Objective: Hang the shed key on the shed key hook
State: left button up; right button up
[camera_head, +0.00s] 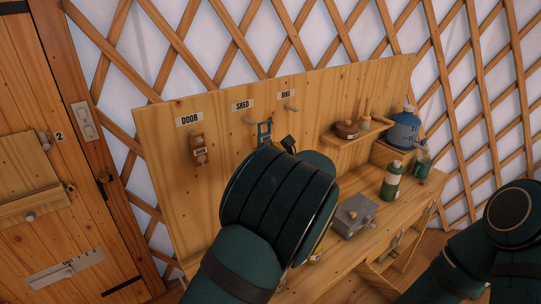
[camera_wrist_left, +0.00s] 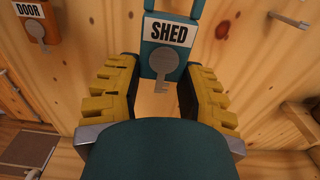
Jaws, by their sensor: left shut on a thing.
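The shed key (camera_head: 265,131) is a teal tag with a loop on top; its SHED label and grey key picture show in the left wrist view (camera_wrist_left: 164,55). My left gripper (camera_wrist_left: 160,88) is shut on the tag's lower part, one yellow-padded finger on each side. The tag is upright in front of the board. The shed key hook (camera_head: 249,121) is a peg below the SHED label (camera_head: 243,105), just left of the loop in the head view. The loop appears beside the peg, not clearly around it. My right gripper is not in view; its arm shows at lower right.
The door key (camera_head: 199,150) hangs under the DOOR label on the wooden board (camera_head: 225,185). The bike hook (camera_head: 291,107) is bare at right. A small shelf (camera_head: 357,132), a blue jug (camera_head: 404,130), a green bottle (camera_head: 391,180) and a grey box (camera_head: 354,215) are further right.

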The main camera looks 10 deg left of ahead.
pick_arm(q)
jog(key=shift+f+b+x, duration=0.15)
jog(key=shift+b+x, duration=0.05)
jog(key=shift+x, duration=1.3)
jog(key=shift+f+b+x, duration=0.15)
jog(key=shift+x, duration=1.35)
jog(key=shift+w+a+f, duration=0.45)
jog(key=o, duration=1.1)
jog(key=shift+c, duration=0.2)
